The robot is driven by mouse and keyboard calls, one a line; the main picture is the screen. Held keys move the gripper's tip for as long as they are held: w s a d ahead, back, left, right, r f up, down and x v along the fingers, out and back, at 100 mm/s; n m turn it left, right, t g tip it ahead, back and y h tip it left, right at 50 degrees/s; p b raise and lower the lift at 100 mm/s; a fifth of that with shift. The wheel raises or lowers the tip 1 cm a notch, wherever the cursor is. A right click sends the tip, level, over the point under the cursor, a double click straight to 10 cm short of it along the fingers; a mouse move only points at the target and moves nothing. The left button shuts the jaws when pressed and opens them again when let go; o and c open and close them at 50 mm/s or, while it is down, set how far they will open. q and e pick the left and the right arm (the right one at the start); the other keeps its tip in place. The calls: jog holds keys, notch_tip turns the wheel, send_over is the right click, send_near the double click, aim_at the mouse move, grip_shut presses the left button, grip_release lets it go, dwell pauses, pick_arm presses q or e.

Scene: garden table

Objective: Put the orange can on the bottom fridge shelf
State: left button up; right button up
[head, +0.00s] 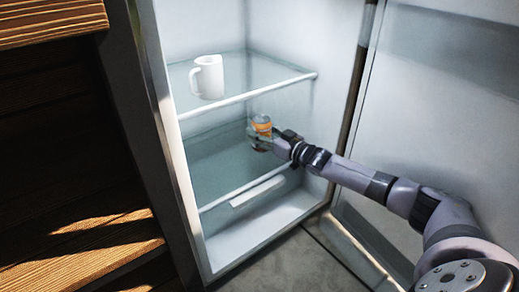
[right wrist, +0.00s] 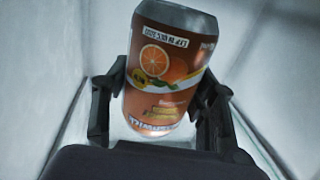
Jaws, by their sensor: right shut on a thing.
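The orange can (head: 262,125) is inside the open fridge, between the upper and the lower glass shelf. My right gripper (head: 264,139) is shut on it. In the right wrist view the can (right wrist: 163,75) stands between both fingers of the gripper (right wrist: 160,110), its label with orange slices facing the camera and slightly tilted in the picture. The bottom fridge shelf (head: 212,181) is a glass pane with a white front edge, below and around the can. I cannot tell whether the can touches the shelf. My left gripper is not in view.
A white mug (head: 208,77) stands on the upper shelf (head: 255,70), above and left of the can. The open fridge door (head: 440,110) is on the right, behind my arm. Wooden slats (head: 70,190) are at the left. The left part of the bottom shelf is clear.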

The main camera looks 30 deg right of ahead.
jog(key=shift+f+b, duration=1.5)
jog(key=shift+f, duration=0.35)
jog(key=shift+r, duration=0.15)
jog(key=o, duration=1.5)
jog(key=shift+s+d+p, duration=0.1)
jog(key=shift+s+p, duration=0.3)
jog(key=shift+p, duration=0.25)
jog(key=p+v, duration=0.5)
jog(key=shift+r, duration=0.15)
jog(key=shift+s+d+f+p, duration=0.1)
jog(key=shift+s+p, duration=0.15)
jog(key=shift+s, duration=0.15)
jog(key=shift+s+d+f+p, duration=0.1)
jog(key=shift+s+p, duration=0.15)
jog(key=shift+s, duration=0.2)
